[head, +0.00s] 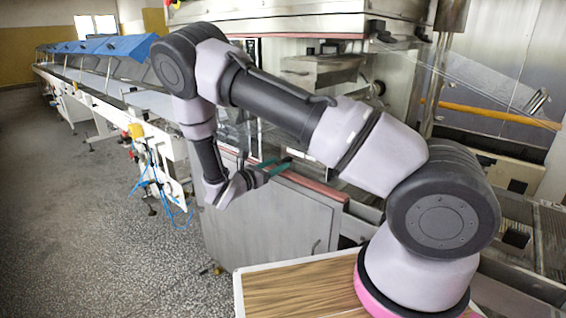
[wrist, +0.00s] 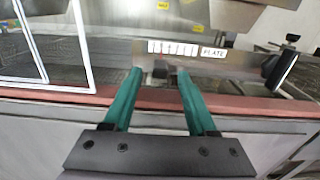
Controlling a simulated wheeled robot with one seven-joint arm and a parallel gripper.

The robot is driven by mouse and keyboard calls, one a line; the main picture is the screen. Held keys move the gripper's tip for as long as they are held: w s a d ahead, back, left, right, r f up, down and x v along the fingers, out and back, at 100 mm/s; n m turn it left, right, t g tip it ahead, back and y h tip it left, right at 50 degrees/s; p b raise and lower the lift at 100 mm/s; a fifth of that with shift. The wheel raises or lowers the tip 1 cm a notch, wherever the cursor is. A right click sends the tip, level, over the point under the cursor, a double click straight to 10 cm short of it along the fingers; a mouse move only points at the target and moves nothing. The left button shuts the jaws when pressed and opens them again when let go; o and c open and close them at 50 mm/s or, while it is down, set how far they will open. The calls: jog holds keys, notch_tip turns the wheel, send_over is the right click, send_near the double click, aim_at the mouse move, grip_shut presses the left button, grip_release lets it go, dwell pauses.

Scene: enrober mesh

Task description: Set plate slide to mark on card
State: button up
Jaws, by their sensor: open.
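The plate slide's white scale strip (wrist: 172,48) with several ticks shows in the wrist view, beside a label reading PLATE (wrist: 213,52). A small red pointer or mark shows at the strip's lower left part. A small dark block (wrist: 160,72), perhaps the slide's knob, sits below the strip between my fingertips. My gripper (wrist: 157,72) is open, its teal fingers either side of that block; I cannot tell whether they touch it. In the head view my gripper (head: 288,164) is at the machine's front edge. I cannot make out a card with a readable mark.
A reddish ledge (wrist: 240,105) runs along the machine front under my fingers. A dark tilted object (wrist: 280,66) stands right of the label. A white-framed clear panel (wrist: 72,45) is at left. A wooden-topped table (head: 300,290) lies near my base; floor at left is clear.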

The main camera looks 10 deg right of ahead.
aim_at(284, 161)
jog(key=shift+x, duration=1.7)
grip_shut()
jog(key=shift+s, duration=0.1)
